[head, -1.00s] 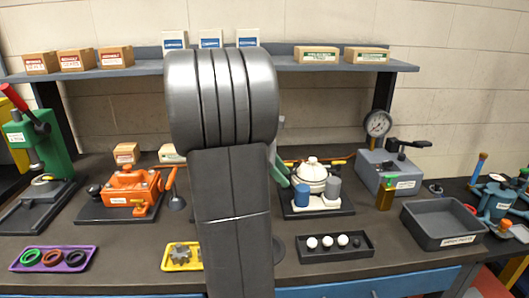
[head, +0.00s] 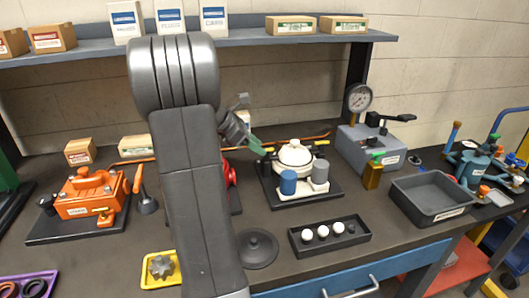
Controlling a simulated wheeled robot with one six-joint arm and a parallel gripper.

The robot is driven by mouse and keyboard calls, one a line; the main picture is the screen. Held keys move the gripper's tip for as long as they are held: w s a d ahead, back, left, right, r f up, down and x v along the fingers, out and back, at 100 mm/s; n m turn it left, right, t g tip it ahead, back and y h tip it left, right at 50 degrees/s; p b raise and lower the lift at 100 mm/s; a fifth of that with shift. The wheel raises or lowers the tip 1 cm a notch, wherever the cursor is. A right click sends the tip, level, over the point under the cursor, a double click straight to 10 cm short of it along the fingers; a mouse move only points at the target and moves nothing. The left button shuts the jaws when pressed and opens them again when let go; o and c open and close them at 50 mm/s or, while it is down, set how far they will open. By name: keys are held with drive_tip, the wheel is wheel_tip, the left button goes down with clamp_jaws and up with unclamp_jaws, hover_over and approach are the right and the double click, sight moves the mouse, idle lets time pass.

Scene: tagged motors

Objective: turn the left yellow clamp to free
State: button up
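A white round-lidded unit (head: 294,158) stands on a dark base plate right of my arm in the head view. A small yellow-orange clamp (head: 268,150) shows at the left of its lid. Another yellow clamp (head: 321,142) shows at the right. My gripper (head: 256,145) has green fingers and is just left of and above the left clamp, its tip close to it. I cannot tell whether it touches the clamp. The fingers overlap in this view, so their opening is unclear. My arm hides part of the bench to the left of the unit.
Blue and grey cylinders (head: 288,182) stand at the unit's front. A black tray (head: 330,238) with white balls lies before it. A gauge device (head: 370,145) and a grey bin (head: 433,200) are to the right. An orange device (head: 90,197) is left. The shelf (head: 255,38) runs above.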

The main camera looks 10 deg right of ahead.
sight(268, 154)
drive_tip(key=shift+x, duration=2.1)
clamp_jaws()
